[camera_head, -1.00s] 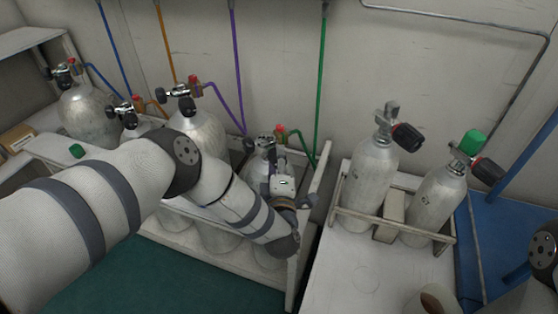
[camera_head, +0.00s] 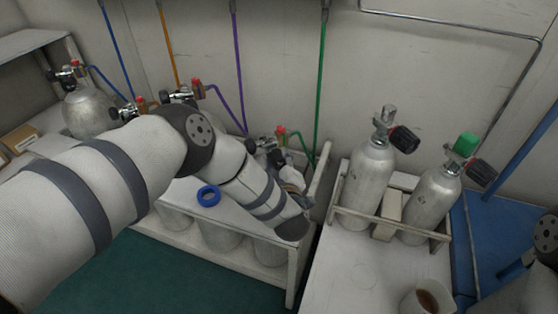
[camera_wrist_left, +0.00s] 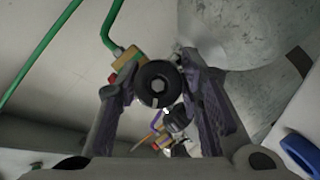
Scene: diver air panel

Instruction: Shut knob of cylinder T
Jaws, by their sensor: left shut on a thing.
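In the left wrist view a round black knob (camera_wrist_left: 158,84) with a bright centre nut sits between the fingers of my left gripper (camera_wrist_left: 158,72), which is shut on it. The knob belongs to the valve with the green hose (camera_wrist_left: 75,45). In the head view this valve (camera_head: 281,135) is at the right end of the cylinder rack, with my left gripper (camera_head: 288,172) at it. My arm hides most of that cylinder. I cannot read a letter T on any cylinder. My right gripper is not in view.
Other cylinders (camera_head: 88,110) with blue, orange and purple hoses stand to the left. A blue ring (camera_head: 208,195) lies on the rack's shelf. Two cylinders (camera_head: 370,180) stand in a holder on the right, with a cup (camera_head: 425,298) in front.

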